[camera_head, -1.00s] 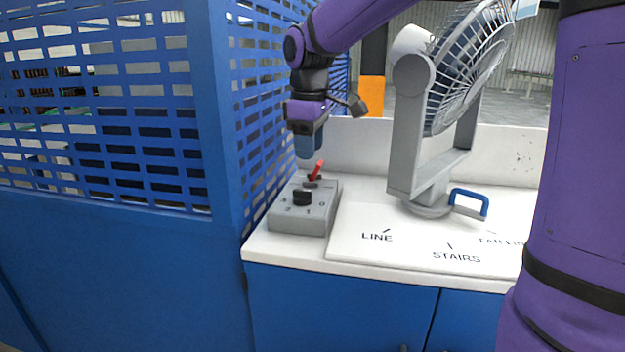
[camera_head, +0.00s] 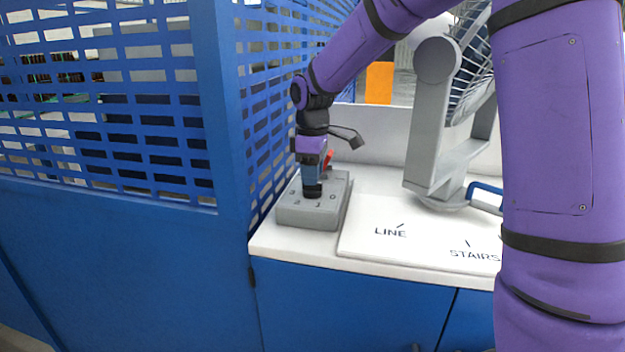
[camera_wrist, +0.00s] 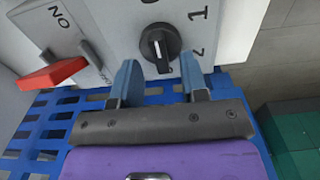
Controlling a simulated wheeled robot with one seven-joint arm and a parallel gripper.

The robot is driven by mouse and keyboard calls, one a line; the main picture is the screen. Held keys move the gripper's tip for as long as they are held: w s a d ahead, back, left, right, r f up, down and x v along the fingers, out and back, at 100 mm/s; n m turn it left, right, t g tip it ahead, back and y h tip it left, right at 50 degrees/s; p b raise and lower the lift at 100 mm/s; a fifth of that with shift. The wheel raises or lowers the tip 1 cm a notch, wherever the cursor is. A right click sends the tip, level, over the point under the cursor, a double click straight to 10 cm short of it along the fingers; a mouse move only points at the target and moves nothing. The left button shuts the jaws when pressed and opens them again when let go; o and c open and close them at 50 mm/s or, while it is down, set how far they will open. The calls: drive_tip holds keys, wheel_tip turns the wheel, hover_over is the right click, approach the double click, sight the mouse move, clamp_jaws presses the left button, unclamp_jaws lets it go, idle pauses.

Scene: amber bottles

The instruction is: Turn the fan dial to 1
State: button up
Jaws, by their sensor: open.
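The grey control box (camera_head: 310,214) stands on the white counter beside the blue mesh fence. Its round black dial (camera_wrist: 160,46) with a white pointer line shows in the wrist view. The digit 1 (camera_wrist: 199,13) is printed up and to the right of it. The line runs nearly vertical in that view; I cannot tell which mark it indicates. My gripper (camera_wrist: 160,62) is open, its blue fingertips on either side of the dial's near part; contact is unclear. In the head view my gripper (camera_head: 312,187) is over the dial, mostly hiding it.
The blue fence (camera_head: 270,100) rises close to the box's left.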

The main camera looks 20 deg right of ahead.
drive_tip(key=shift+f, duration=1.05)
clamp_jaws()
